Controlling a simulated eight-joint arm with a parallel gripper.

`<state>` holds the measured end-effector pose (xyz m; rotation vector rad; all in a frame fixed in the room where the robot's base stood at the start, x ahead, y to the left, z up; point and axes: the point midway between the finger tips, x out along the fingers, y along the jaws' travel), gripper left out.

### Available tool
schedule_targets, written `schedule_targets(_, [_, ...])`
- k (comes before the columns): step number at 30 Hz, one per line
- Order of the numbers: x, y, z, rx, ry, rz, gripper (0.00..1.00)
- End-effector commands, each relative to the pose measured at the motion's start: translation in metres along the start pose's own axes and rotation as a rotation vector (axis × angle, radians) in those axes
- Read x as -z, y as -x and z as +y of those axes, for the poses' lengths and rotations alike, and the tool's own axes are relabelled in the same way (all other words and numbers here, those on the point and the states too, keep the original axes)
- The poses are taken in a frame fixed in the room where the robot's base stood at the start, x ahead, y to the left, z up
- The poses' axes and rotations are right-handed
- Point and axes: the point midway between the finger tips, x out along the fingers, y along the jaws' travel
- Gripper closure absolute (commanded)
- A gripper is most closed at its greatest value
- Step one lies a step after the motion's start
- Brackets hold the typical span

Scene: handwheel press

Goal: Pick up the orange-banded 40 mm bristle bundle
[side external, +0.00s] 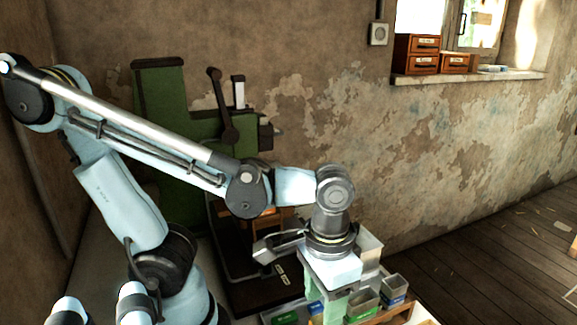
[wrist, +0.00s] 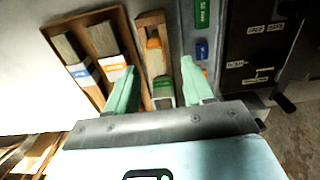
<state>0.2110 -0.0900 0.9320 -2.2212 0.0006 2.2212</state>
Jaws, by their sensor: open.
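In the wrist view a bristle bundle with an orange and white band (wrist: 115,62) lies in a wooden tray (wrist: 61,23), right of a similar bundle with a blue and white band (wrist: 80,70). The band's size marking is too small to read. My gripper (wrist: 160,67) is open, with its two pale green fingers spread and nothing visibly held. The left finger overlaps the lower right of the orange-banded bundle in the picture and hides part of it; I cannot tell contact. In the side external view my gripper (side external: 335,297) points down over the bins, and the bundles cannot be made out.
A narrow wooden holder with an orange-topped item (wrist: 153,43) shows between my fingers. Small bins with green (side external: 362,304) and blue labels (side external: 397,300) stand close by my gripper. The green press (side external: 160,110) stands behind my arm. Bare pale surface lies left of the tray.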

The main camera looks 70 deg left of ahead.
Motion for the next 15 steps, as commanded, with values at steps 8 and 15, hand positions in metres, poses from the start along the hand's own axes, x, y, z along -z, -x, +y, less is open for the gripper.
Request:
schedule_targets(8, [-0.002, -0.029, 0.005, -0.001, 0.000, 0.000, 0.48])
schedule_targets(15, [-0.003, -0.040, 0.005, -0.002, 0.000, 0.000, 0.48])
